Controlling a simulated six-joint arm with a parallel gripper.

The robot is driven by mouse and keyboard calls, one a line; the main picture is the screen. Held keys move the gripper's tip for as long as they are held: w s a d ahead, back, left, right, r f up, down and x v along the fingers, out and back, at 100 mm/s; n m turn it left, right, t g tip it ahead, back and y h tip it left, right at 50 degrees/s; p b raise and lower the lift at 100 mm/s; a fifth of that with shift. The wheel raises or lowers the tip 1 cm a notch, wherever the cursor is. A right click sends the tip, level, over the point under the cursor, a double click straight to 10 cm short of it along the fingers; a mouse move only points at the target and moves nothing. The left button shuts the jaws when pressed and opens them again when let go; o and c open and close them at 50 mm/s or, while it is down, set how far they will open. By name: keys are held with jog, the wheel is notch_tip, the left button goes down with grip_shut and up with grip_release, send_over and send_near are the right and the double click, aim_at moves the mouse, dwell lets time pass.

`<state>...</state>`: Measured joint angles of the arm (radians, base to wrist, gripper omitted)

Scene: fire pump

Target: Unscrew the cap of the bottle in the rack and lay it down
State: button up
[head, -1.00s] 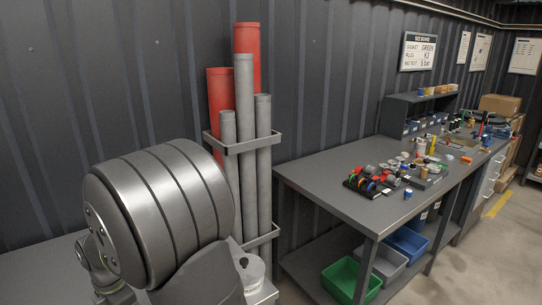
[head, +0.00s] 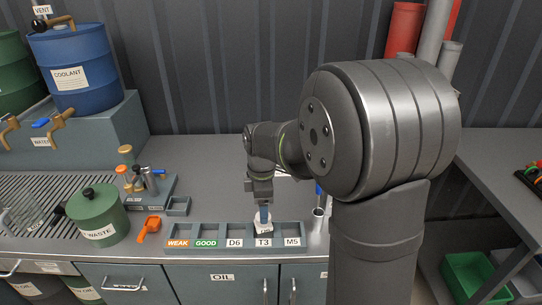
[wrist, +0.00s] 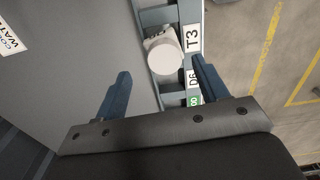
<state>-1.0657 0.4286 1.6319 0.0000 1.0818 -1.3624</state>
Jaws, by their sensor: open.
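A small white bottle (head: 264,227) stands in the compartment labelled T3 of the grey-blue rack (head: 290,228). In the wrist view its round, pale cap (wrist: 164,58) faces me, with part of the white bottle body (wrist: 154,38) beside it, near the T3 label. My gripper (head: 264,213) points down just above the bottle. In the wrist view my gripper (wrist: 161,68) is open, with its blue fingers apart on either side of the cap. I cannot tell the exact gap between the fingertips and the cap. The cap appears to be on the bottle.
A green waste can (head: 97,214) and an orange scoop (head: 150,229) stand left of the rack. A metal tube holder (head: 318,219) is at its right end. Bare grey worktop (head: 205,165) lies behind the rack.

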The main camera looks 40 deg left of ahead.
notch_tip(320, 180, up, 14)
jog(key=m, duration=1.2)
notch_tip(320, 180, down, 17)
jog(key=shift+s+r, duration=0.1)
jog(key=shift+s, duration=0.05)
jog(key=shift+c, duration=0.2)
jog(key=c, duration=1)
jog(key=shift+o, duration=0.7)
jog(key=shift+c, duration=0.7)
jog(key=shift+n, duration=1)
jog(key=shift+r, duration=0.25)
